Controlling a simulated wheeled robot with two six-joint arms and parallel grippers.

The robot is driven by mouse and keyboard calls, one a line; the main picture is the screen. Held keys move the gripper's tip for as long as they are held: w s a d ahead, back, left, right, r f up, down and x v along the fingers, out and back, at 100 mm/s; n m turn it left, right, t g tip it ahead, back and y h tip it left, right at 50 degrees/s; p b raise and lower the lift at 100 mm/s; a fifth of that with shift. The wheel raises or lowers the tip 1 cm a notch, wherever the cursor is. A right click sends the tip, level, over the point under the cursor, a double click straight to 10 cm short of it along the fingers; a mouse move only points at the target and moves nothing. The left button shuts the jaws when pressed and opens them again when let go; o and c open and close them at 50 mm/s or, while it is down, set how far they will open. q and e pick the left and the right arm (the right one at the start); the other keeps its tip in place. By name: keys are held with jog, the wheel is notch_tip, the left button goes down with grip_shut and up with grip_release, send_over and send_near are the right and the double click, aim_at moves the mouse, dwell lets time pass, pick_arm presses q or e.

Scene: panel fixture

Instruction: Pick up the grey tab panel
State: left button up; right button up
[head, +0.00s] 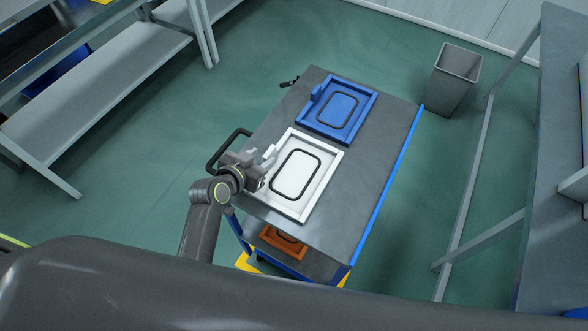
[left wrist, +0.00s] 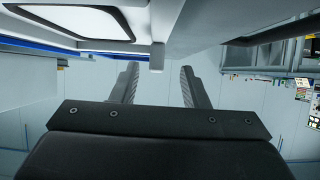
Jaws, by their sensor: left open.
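The grey tab panel (head: 318,188) is a pale, nearly white tray with a raised rim and a black rounded outline. It lies flat on the near part of the cart top, and its tab (head: 270,152) is on its left edge. My left gripper (head: 262,164) is at that edge, open and empty. In the left wrist view the panel (left wrist: 145,22) fills the top, and the small tab (left wrist: 157,57) shows in the gap between the fingertips of my left gripper (left wrist: 158,70). I cannot tell whether they touch it. My right gripper is not in view.
A blue panel (head: 313,119) of like shape lies behind on the cart top (head: 372,165). An orange panel (head: 282,241) is on the cart's lower shelf. The cart's black handle (head: 222,146) is close to my left gripper. A grey bin (head: 452,80) stands at the back right.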

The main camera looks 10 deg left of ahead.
pick_arm(q)
jog(key=shift+p+x, duration=0.45)
jog(key=shift+x, duration=1.9)
jog(key=shift+s+d, duration=0.1)
jog(key=shift+d, duration=0.05)
grip_shut()
